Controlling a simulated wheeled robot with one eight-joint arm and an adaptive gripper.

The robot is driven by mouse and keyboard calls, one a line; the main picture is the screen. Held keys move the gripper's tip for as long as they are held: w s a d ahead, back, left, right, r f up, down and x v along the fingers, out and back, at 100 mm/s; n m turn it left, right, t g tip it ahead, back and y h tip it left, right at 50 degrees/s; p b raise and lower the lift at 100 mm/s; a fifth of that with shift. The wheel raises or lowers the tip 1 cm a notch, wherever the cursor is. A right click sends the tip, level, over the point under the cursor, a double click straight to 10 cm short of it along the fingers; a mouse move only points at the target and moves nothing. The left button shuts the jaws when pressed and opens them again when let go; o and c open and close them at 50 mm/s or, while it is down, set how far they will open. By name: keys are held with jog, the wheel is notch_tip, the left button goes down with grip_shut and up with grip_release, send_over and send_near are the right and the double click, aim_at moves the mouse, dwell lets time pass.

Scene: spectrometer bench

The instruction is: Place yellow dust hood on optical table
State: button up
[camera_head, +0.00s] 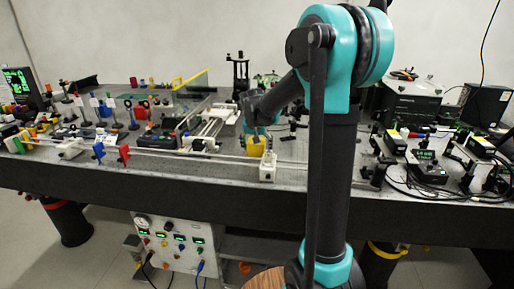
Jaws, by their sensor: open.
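A small yellow block-like piece (254,147), which looks like the yellow dust hood, is on or just above the optical table (210,171) near its front middle. My gripper (266,146) is at the end of my arm, right by this yellow piece, and is open. The gripper is small and partly merged with the things behind it. Whether its fingers are around the yellow piece or only beside it, and whether they touch it, I cannot tell.
A long pale rail (195,155) runs along the front, with a light carrier (267,171) beside the yellow piece. Red (124,153) and blue (99,151) parts stand at left. Optics crowd the left; black instruments (411,105) and loose cables fill the right. The front strip is fairly clear.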

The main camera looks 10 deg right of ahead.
jog(key=v, duration=1.2)
jog(key=shift+r, duration=0.15)
